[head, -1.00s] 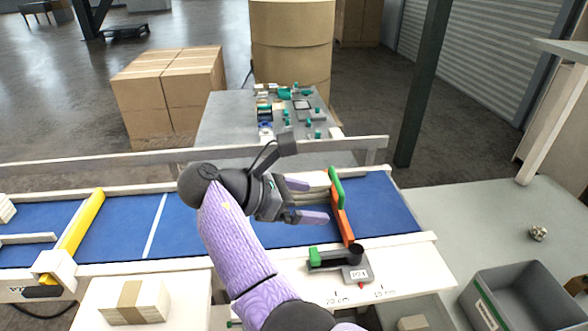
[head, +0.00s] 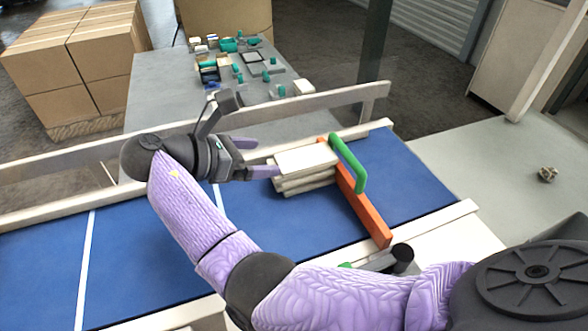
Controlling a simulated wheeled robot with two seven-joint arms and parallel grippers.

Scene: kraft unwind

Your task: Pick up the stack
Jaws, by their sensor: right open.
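The stack (head: 306,161) is several flat, cream-coloured pieces piled on the blue conveyor belt (head: 150,245). Its layers are a little uneven. Its right side is at an orange bar (head: 358,205) that lies across the belt, with a green upright loop (head: 348,163) beside it. My right gripper (head: 262,157) is open, with its two purple fingers pointing right toward the stack. The nearer fingertip is at the left end of the stack; I cannot tell whether it touches. Nothing is between the fingers that I can make out. My left gripper is not in view.
A pale rail (head: 70,205) runs along the belt's far side, and another pale edge (head: 440,233) along the near side. Behind stands a grey table (head: 165,95) with small parts. Cardboard boxes (head: 75,70) stand at the far left. The belt left of my arm is clear.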

